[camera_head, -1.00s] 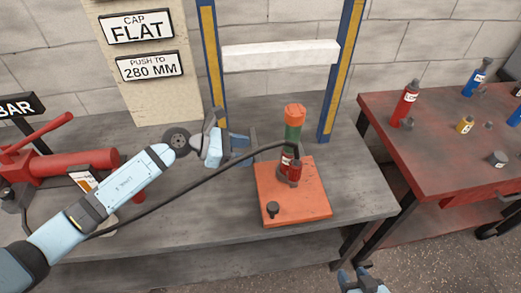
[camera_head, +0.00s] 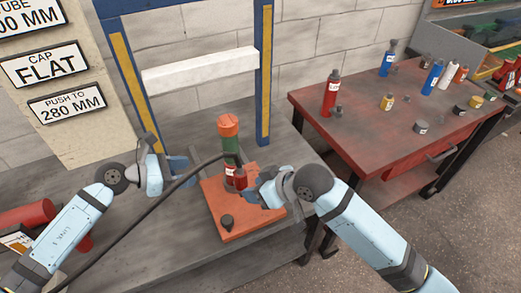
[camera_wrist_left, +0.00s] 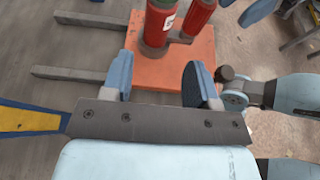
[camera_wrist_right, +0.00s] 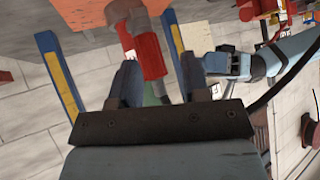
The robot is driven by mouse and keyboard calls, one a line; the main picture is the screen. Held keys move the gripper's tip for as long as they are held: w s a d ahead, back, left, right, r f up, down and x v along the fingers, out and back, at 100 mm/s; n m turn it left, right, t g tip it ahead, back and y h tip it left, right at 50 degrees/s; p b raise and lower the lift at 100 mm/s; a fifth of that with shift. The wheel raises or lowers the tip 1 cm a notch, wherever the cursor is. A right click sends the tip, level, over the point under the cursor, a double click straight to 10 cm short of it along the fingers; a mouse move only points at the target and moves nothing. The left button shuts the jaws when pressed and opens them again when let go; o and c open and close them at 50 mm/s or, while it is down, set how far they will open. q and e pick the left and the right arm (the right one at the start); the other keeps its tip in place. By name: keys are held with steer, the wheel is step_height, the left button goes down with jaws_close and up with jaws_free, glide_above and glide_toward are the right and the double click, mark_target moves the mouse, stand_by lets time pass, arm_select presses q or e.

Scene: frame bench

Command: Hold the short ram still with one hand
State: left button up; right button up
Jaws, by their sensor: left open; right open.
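The short ram (camera_head: 231,148) stands upright on an orange plate (camera_head: 218,222). It has an orange top, a green body and a red lower part, with a small red cylinder (camera_head: 241,179) at its side. My left gripper (camera_head: 182,168) is open and empty, left of the ram and apart from it. In the left wrist view the ram's red lower part (camera_wrist_left: 155,30) lies beyond the fingertips. My right gripper (camera_head: 254,188) is open, close to the ram's right side. In its wrist view the red cylinder (camera_wrist_right: 151,58) shows between the fingers; contact cannot be told.
A black hose (camera_head: 150,222) runs past my left gripper to the ram. Blue-yellow posts (camera_head: 263,80) and a white crossbeam (camera_head: 200,70) stand behind. A red table (camera_head: 370,125) with bottles and cans is at the right.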

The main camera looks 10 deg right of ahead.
mark_target(233, 166)
arm_select(q)
steer(key=x, duration=1.4)
arm_select(e)
step_height(233, 166, up, 10)
steer(key=w+d+n+g+h, duration=0.1)
steer(key=w+n+g+h, duration=0.1)
steer(key=w+n+g, duration=0.1)
steer(key=shift+n+h, duration=0.4)
steer(key=shift+n, duration=0.1)
arm_select(q)
jaws_close()
arm_select(e)
steer(key=shift+o, duration=0.2)
